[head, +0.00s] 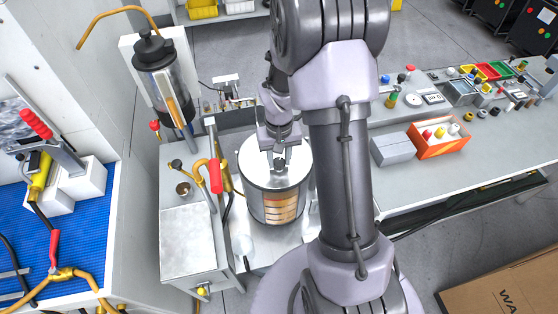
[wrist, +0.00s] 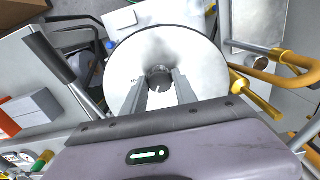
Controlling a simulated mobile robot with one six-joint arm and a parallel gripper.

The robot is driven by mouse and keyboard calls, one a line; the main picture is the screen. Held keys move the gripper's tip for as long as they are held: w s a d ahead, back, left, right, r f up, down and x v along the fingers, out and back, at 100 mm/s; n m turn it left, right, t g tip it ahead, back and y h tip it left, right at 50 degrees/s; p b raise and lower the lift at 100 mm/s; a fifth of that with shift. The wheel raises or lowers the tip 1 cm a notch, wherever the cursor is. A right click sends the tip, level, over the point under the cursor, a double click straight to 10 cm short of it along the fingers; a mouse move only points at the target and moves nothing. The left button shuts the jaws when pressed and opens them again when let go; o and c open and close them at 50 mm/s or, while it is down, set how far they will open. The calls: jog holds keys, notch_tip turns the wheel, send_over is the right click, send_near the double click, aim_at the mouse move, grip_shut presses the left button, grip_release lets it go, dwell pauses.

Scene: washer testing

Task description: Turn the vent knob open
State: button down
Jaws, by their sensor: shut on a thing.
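The vent knob (wrist: 160,78) is a small dark round knob at the middle of a white disc-shaped lid (wrist: 125,55). The lid (head: 255,176) tops a metal cylinder (head: 262,210) with an amber window in the head view. My gripper (head: 280,160) reaches down onto the lid's middle from above. In the wrist view its two grey fingers (wrist: 164,86) are shut on the knob, one at each side. In the head view the fingers partly hide the knob. A thin light mark shows on the knob's top in the wrist view.
A red-handled lever (head: 215,176) and brass pipes (head: 190,166) stand close left of the cylinder. A dark-capped clear cylinder (head: 160,80) rises behind left. A grey box (head: 391,149) and an orange bin (head: 440,139) sit on the right bench.

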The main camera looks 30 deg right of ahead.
aim_at(279, 161)
jog(key=m+b, duration=0.2)
jog(key=m, duration=0.3)
jog(key=shift+m, duration=0.3)
jog(key=m+b, duration=0.2)
jog(key=m, duration=0.2)
jog(key=shift+m, duration=0.7)
jog(key=c, duration=1)
grip_release()
jog(key=shift+o, duration=0.2)
jog(key=shift+r, duration=0.1)
notch_tip(279, 161, up, 17)
jog(key=p, duration=0.5)
jog(key=shift+r, duration=0.15)
